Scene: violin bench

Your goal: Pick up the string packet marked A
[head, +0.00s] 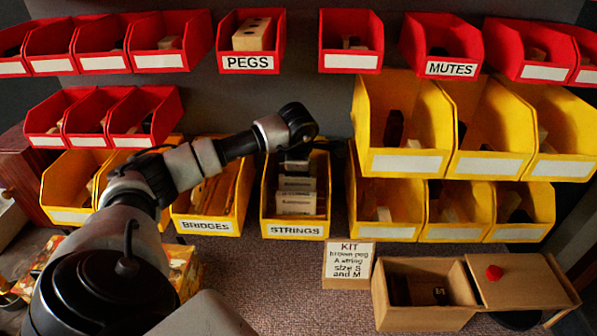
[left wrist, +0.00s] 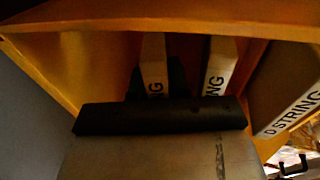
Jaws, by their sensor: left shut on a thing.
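The yellow bin labelled STRINGS (head: 295,231) holds several pale string packets (head: 296,203) in a row. My left gripper (head: 297,152) reaches down into the back of this bin, its fingers mostly hidden in the head view. My right gripper is not in view.
Yellow bins flank the STRINGS bin, with the BRIDGES bin (head: 206,226) on its left. Red bins are above. A KIT card (head: 349,264) asks for a brown peg, A string and sizes S and M. An open wooden box (head: 425,317) stands at front right.

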